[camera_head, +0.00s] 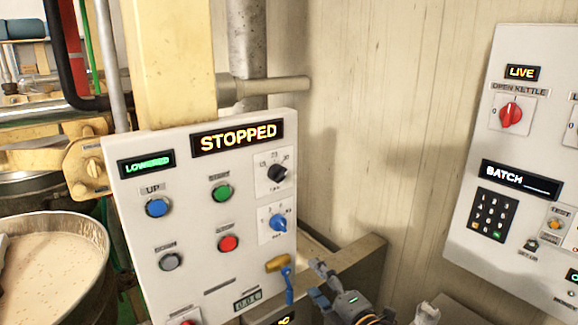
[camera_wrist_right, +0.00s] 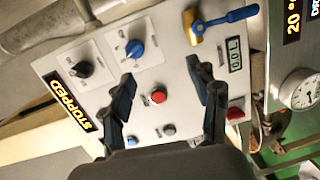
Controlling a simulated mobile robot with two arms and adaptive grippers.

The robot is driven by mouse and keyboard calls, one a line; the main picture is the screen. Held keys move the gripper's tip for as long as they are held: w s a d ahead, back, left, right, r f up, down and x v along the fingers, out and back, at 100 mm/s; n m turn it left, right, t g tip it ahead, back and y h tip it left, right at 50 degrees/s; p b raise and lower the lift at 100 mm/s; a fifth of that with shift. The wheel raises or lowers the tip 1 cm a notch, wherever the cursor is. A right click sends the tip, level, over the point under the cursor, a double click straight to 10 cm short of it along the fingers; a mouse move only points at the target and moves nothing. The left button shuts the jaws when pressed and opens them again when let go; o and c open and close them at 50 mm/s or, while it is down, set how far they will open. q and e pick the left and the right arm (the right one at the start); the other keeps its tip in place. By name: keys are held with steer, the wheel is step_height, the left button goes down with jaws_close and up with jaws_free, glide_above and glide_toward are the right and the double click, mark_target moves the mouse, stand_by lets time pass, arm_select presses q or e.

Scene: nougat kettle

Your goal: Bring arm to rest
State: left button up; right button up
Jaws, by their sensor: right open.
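My right gripper (camera_head: 322,283) is in front of the lower right edge of the white control panel (camera_head: 190,283). In the right wrist view its two dark fingers are apart (camera_wrist_right: 163,78), with nothing between them but the panel face behind. The panel shows an orange STOPPED display (camera_head: 237,136) and a green LOWERED display (camera_head: 146,164). A brass valve with a blue lever (camera_head: 289,290) is close to the left of the gripper; it also shows in the right wrist view (camera_wrist_right: 232,17). I cannot tell whether they touch. My left gripper is not in view.
A kettle of pale mix (camera_head: 55,265) stands at the left. A second panel (camera_head: 525,130) with LIVE and BATCH displays is on the right. A pipe (camera_head: 270,86) sticks out above the first panel. Clear wall (camera_head: 400,130) lies between the panels. A round gauge (camera_wrist_right: 302,90) shows in the wrist view.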

steer(key=s+d+f+m+g+h, duration=0.3)
steer(key=s+d+f+m, duration=0.1)
steer(key=s+f+m, duration=0.3)
steer(key=s+d+f+m+g+h, duration=0.3)
steer(key=s+d+f+m, duration=0.1)
steer(key=s+f+m, duration=0.4)
steer(key=s+d+f+m+g+h, duration=0.1)
steer(key=s+d+f+m+g, duration=0.2)
steer(key=s, duration=0.6)
steer(key=s+d+f+m+g+h, duration=0.1)
steer(key=s+d+f+m+g, duration=0.25)
steer(key=s, duration=0.55)
steer(key=s+f+b+x, duration=0.1)
steer(key=s+b+x, duration=0.15)
steer(key=x, duration=1.05)
steer(key=s+f+b+x, duration=0.1)
steer(key=s+x, duration=0.3)
steer(key=x, duration=1)
steer(key=s+d+f+g+b, duration=0.1)
steer(key=s+f+b, duration=0.2)
steer(key=s+f, duration=1.3)
step_height(320, 180, down, 5)
steer(key=shift+s+d+r+n+g, duration=0.15)
steer(key=shift+s+d+n+g, duration=0.2)
steer(key=shift+s+n, duration=0.1)
